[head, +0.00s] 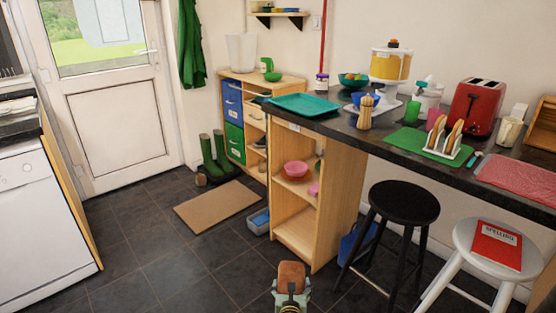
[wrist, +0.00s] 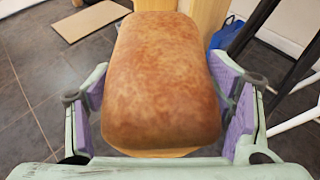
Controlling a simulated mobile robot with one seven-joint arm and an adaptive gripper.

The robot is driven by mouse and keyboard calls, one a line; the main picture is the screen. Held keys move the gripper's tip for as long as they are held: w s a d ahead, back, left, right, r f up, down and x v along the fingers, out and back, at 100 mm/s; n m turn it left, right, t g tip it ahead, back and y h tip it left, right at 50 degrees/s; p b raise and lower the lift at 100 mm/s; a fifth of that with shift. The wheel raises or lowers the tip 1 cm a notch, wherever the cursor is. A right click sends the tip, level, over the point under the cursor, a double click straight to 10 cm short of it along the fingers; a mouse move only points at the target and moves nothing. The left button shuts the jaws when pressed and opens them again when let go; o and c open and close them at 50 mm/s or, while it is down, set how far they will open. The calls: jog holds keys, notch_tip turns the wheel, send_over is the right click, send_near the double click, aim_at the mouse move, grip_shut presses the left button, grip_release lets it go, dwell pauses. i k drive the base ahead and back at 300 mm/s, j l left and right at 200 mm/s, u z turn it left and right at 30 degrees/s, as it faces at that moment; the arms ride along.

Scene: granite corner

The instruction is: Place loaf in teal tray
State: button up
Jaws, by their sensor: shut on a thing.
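The loaf (wrist: 160,80) is brown and oblong and fills the middle of the wrist view. My gripper (wrist: 165,110) is shut on it, with purple pads against its two sides. In the head view the loaf (head: 291,276) shows at the bottom centre, held by my gripper (head: 291,290) low in front of the counter. The teal tray (head: 305,104) lies flat on the left end of the dark counter, higher and farther off than the loaf. Its visible surface is empty.
The dark counter (head: 345,130) holds a green mat (head: 408,140), a red toaster (head: 473,106) and a pepper mill (head: 365,112) right of the tray. A black stool (head: 404,203) and a white stool (head: 470,235) stand in front. The floor (head: 150,250) to the left is mostly clear.

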aim_at(308, 108)
jog(key=i+j+u, duration=0.25)
jog(key=i, duration=0.3)
jog(key=i+u, duration=0.25)
jog(key=i, duration=0.3)
